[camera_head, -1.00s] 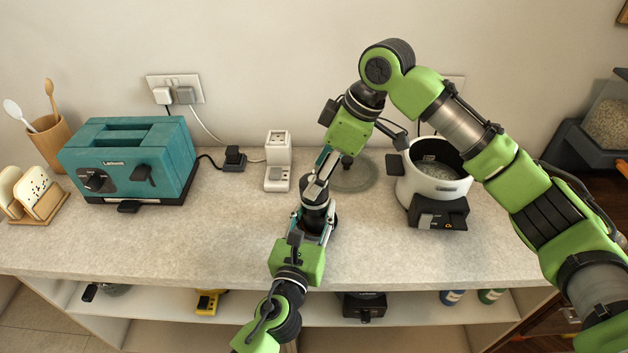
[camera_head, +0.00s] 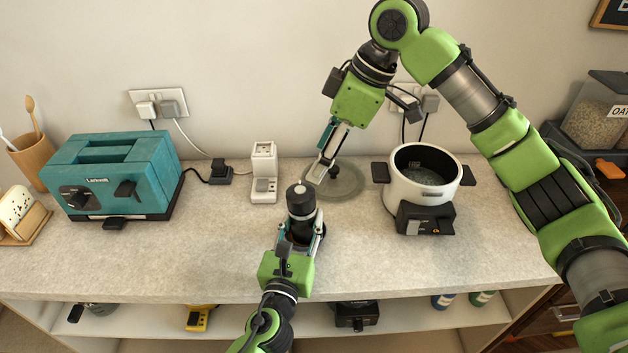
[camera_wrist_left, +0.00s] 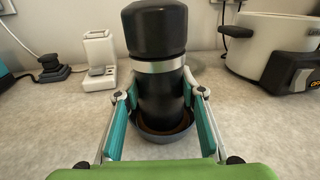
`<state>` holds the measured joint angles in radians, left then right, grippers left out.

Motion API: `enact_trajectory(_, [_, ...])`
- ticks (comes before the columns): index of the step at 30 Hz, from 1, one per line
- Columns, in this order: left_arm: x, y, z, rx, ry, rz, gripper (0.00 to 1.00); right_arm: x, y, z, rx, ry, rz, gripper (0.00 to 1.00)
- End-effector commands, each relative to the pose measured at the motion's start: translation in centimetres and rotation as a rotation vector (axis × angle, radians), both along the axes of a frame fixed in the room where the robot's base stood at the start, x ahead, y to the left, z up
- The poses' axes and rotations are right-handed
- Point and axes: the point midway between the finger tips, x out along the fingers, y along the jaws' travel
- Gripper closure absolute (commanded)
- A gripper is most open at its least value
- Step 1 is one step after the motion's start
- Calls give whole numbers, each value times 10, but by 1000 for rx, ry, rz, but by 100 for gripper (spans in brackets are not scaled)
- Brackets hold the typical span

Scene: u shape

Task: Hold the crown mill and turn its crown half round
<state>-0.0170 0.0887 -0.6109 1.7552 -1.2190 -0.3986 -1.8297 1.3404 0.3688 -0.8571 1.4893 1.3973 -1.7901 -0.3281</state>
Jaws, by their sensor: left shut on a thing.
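The crown mill (camera_head: 301,206) is black and upright on the counter, with a small pale spot on top of its crown. In the left wrist view the mill (camera_wrist_left: 158,85) shows a silver band below its wide black crown. My left gripper (camera_head: 301,236) is shut around its lower body from the front, one finger on each side. My right gripper (camera_head: 324,170) is behind the mill and a little right, apart from the crown, fingers pointing down. It is seen nearly edge-on, so its opening is unclear. The mill's foot is hidden in the head view.
A glass lid (camera_head: 345,182) lies behind the mill, partly under my right gripper. A white cooker (camera_head: 420,205) stands to the right, a white socket block (camera_head: 264,180) to the back left, and a teal toaster (camera_head: 115,180) further left. The front counter has free room.

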Motion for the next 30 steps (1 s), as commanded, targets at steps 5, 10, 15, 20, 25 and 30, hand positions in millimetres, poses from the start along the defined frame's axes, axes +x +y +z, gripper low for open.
enact_trajectory(5, [0, 0, 0, -1, 1, 0, 44, 0, 0, 0, 0, 0, 0, 42])
enact_trajectory(10, [0, 0, 0, 0, 0, 0, 44, 0, 0, 0, 0, 0, 0, 42])
enact_trajectory(15, [-5, 1, -1, 0, 2, 0, 44, 0, 0, 0, 0, 0, 0, 42])
enact_trajectory(20, [-29, 7, -2, 0, 3, 0, 44, 0, 0, 0, 0, 0, 0, 42])
enact_trajectory(25, [-66, 16, -2, 1, 4, -1, 44, 0, 0, 0, 0, 0, 0, 42])
enact_trajectory(30, [-96, 24, -2, 1, 4, -1, 44, 0, 0, 0, 0, 0, 0, 42])
